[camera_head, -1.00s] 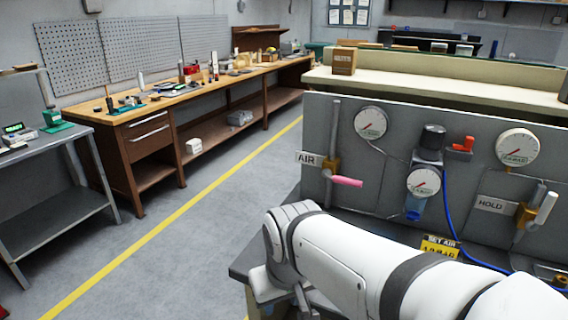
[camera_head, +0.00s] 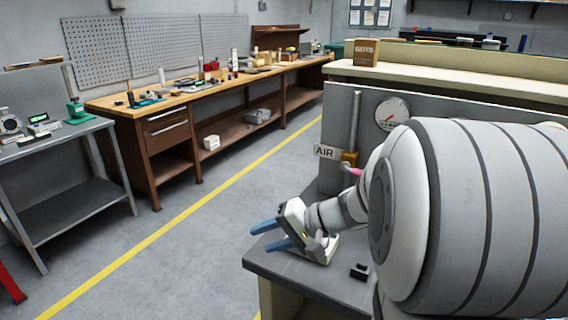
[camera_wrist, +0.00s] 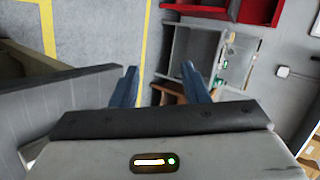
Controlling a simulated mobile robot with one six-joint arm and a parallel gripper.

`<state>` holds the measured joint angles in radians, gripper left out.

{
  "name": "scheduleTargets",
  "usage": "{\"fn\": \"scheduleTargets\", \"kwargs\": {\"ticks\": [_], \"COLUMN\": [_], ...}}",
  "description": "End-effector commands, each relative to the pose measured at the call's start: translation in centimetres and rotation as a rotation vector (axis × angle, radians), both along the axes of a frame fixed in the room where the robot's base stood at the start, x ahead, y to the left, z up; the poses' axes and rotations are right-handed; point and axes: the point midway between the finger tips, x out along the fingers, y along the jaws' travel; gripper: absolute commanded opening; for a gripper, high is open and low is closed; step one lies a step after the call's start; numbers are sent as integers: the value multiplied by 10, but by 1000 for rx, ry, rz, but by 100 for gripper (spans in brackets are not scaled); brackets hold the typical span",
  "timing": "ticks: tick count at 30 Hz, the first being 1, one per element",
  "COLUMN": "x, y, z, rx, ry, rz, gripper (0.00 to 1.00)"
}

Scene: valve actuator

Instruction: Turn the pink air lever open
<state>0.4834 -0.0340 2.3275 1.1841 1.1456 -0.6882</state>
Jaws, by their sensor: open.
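The pink air lever (camera_head: 356,171) shows only as a small pink piece beside its brass valve body (camera_head: 349,158), next to the AIR label (camera_head: 325,152) on the grey panel. My arm hides the rest of the lever. My gripper (camera_head: 258,237) has two blue fingers spread apart with nothing between them. It is left of the panel and lower than the lever, over the left edge of the dark bench top, pointing away from the lever. In the wrist view my gripper (camera_wrist: 168,88) is open too, and the lever is not in that view.
A round gauge (camera_head: 391,113) sits on the panel right of the lever. A small black block (camera_head: 359,271) lies on the bench top (camera_head: 300,283). Open floor with a yellow line is on the left. A wooden workbench (camera_head: 170,105) and a grey table (camera_head: 75,190) stand beyond.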

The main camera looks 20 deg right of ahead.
Motion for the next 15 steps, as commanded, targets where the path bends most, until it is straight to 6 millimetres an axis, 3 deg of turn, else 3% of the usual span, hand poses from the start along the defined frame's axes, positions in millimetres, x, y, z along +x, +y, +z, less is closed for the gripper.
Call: {"fn": "scheduleTargets", "kwargs": {"ticks": [3,7,12,15], "x": [46,80,87,80], "y": [-61,-147,-259,-305], "z": [1,6,4,1], "rx": [158,258,281,268], "ry": [-157,-362,-589,-675], "rz": [-203,-451,-749,-873], "gripper": [41,41,41,41]}}
